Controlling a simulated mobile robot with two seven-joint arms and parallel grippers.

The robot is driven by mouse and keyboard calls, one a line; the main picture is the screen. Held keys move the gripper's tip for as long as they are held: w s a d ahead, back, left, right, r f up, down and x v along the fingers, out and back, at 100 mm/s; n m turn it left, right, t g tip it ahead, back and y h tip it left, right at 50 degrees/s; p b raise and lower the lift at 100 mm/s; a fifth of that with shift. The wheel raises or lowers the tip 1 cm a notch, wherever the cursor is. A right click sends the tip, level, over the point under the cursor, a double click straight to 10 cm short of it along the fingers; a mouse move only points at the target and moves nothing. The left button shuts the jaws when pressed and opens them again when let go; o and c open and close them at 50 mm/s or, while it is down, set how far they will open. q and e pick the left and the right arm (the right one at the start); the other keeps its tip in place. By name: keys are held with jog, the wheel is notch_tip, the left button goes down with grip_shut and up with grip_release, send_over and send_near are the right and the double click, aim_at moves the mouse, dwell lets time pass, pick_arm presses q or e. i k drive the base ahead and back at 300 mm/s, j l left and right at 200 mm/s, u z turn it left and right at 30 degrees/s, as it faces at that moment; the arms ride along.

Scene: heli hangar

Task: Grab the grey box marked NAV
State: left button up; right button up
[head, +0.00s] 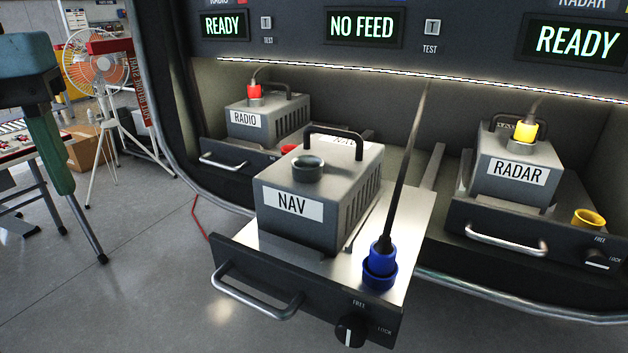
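The grey NAV box (322,187) stands upright on a pulled-out drawer tray (397,215) in the middle of the head view. It has a black carry handle (345,138) on top, an open round socket (308,169) with no plug in it, and a white NAV label on its front. A blue plug (382,254) on a black cable sits in a blue holder on the tray, right of the box. The drawer's knob (351,330) appears turned toward FREE. Neither of my grippers is in view.
The RADIO box (267,117) with a red plug and the RADAR box (516,165) with a yellow plug sit on trays either side. The NAV drawer's bar handle (256,291) juts forward. The NO FEED display (362,27) hangs above. A fan (97,62) stands left; some floor is clear.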

aim_at(314, 198)
jog(key=i+j+z, duration=0.1)
jog(key=z, duration=0.35)
jog(key=j+z, duration=0.15)
jog(key=z, duration=0.3)
jog(key=i+j+z, duration=0.1)
jog(key=z, duration=0.35)
jog(key=j, duration=0.1)
